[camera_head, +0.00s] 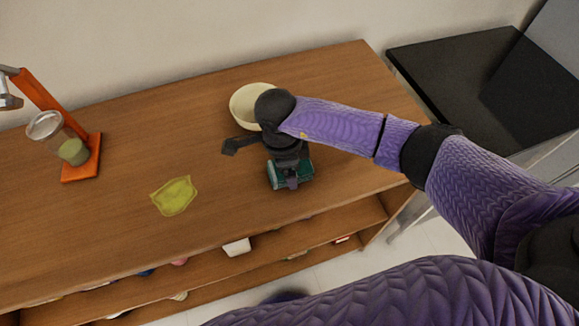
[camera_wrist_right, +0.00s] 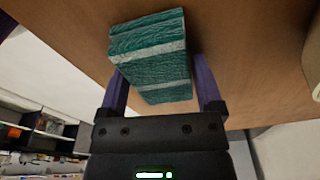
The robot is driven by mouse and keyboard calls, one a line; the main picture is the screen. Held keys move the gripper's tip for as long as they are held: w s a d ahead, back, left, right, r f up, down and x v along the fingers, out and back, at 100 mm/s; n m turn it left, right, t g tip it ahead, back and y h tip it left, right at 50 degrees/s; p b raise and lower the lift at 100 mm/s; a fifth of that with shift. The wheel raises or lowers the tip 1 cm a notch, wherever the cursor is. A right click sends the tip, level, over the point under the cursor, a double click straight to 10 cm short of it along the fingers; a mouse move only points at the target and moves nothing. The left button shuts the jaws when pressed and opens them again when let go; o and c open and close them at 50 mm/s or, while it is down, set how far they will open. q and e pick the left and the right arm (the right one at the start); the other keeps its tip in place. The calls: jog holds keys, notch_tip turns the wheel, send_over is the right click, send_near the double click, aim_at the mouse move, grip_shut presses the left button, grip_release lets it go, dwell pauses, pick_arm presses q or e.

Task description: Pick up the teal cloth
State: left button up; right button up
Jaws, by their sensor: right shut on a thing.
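The teal cloth (camera_head: 306,173), a thick folded block with pale stripes, is at my right gripper (camera_head: 290,181), near the front edge of the wooden table. In the right wrist view the teal cloth (camera_wrist_right: 150,55) sits between the two purple fingers of my right gripper (camera_wrist_right: 162,88). The gripper is shut on it. In the head view the gripper and wrist cover much of the cloth, and I cannot tell whether it touches the table. My left gripper does not show clearly in either view.
A cream bowl (camera_head: 246,99) stands behind my right wrist. A yellow-green cloth (camera_head: 174,196) lies flat on the table (camera_head: 200,120). An orange stand (camera_head: 82,165) with a glass jar (camera_head: 45,125) is at the left. Shelves with small items lie below; a black surface (camera_head: 480,80) is at the right.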

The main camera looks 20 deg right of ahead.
jog(key=shift+r, duration=0.2)
jog(key=shift+c, duration=0.4)
notch_tip(320, 180, up, 9)
jog(key=shift+p, duration=1.2)
jog(key=shift+r, duration=0.35)
